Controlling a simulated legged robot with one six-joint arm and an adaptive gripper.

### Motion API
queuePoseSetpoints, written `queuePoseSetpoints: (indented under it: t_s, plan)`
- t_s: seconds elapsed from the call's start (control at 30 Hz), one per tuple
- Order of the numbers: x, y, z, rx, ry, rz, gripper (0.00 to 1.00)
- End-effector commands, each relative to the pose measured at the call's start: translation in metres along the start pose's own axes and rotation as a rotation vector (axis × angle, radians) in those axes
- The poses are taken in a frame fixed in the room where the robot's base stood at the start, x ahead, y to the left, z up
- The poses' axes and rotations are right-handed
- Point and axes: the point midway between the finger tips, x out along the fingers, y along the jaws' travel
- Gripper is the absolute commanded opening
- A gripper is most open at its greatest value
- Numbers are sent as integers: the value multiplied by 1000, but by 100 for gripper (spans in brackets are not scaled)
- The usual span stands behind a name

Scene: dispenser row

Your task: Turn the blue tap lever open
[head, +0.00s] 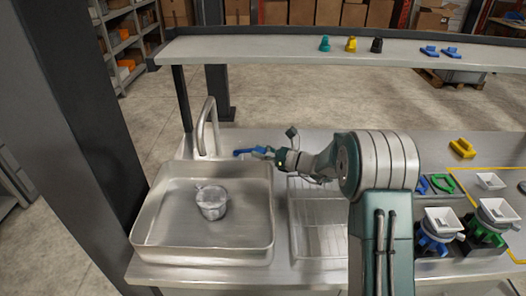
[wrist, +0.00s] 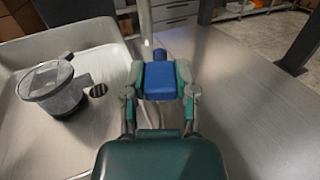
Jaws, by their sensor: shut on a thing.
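The blue tap lever (head: 243,152) sticks out to the right of the curved metal tap (head: 201,128) behind the sink, in the head view. My gripper (head: 264,152) reaches it from the right. In the wrist view the blue lever (wrist: 160,80) lies between the two fingers of my gripper (wrist: 160,73), which is shut on it. Its far end shows just beyond the fingertips. Whether water runs from the tap cannot be told.
A clear jug (head: 212,204) stands in the metal sink (head: 142,232) below the tap. A wire drying rack (head: 318,243) lies right of the sink. A raised shelf (head: 270,48) with small coloured parts spans the back. Dispensers (head: 437,232) stand at the right.

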Motion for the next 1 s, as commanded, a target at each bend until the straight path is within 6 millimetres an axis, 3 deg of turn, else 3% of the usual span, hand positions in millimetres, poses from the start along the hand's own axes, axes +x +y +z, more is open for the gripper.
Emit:
queuePoseSetpoints:
  t_s: [0.03,0.1,0.57,1.0]
  plan:
    - [1,0,2,-3,-2,1,45]
    - [1,0,1,-3,-2,1,71]
    - [-6,-1,0,-1,-1,0,71]
    - [-90,-1,-1,0,0,-3,71]
